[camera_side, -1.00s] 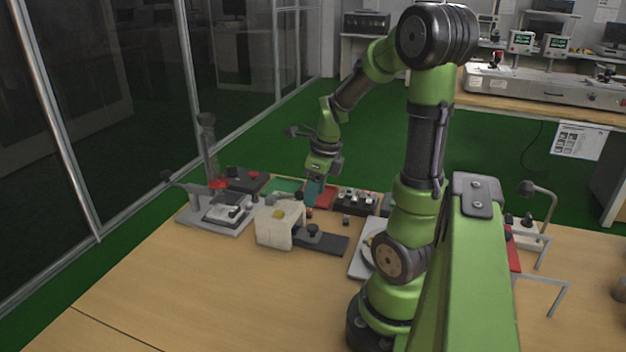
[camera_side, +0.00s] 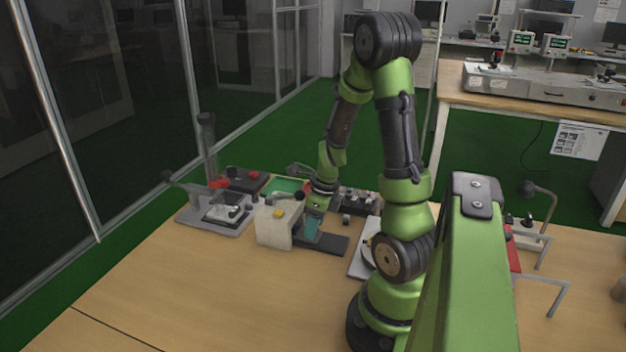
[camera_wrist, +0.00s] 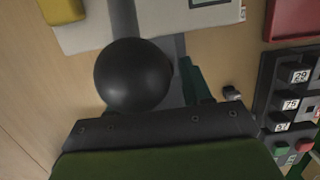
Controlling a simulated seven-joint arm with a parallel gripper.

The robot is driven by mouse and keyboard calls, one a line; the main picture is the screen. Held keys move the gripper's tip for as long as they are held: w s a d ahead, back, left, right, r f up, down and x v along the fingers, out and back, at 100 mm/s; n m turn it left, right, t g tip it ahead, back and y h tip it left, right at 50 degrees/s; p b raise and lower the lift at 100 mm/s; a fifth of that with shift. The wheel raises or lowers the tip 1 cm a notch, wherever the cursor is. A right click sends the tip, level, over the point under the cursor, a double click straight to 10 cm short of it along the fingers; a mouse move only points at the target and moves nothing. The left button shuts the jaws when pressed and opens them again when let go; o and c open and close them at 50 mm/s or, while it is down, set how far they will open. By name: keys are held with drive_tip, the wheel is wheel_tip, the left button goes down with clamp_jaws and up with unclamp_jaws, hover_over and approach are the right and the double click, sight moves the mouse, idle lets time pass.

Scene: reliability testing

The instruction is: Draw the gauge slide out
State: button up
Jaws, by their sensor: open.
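The gauge is a white block (camera_side: 274,226) with a yellow button on top. Its dark flat slide (camera_side: 333,246) sticks out to the right along the table. My gripper (camera_side: 311,236) is low over the slide, just right of the block, with its teal fingers pointing down. It covers the slide's black knob in the side view. In the wrist view a large black ball (camera_wrist: 132,75) fills the middle, and one dark teal finger (camera_wrist: 192,80) shows to its right. The jaws are open; contact with the knob cannot be told.
A grey fixture with a lever (camera_side: 215,216) stands left of the block. A green tray (camera_side: 287,186) and a black button box (camera_side: 357,200) are behind. A pale plate (camera_side: 362,262) lies to the right. The front table is clear.

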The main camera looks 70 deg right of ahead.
drive_tip(key=shift+c, duration=0.2)
drive_tip(key=c, duration=0.5)
drive_tip(key=shift+s, duration=4)
drive_tip(key=o, duration=0.5)
drive_tip(key=shift+o, duration=0.2)
drive_tip(key=shift+r, duration=2.45)
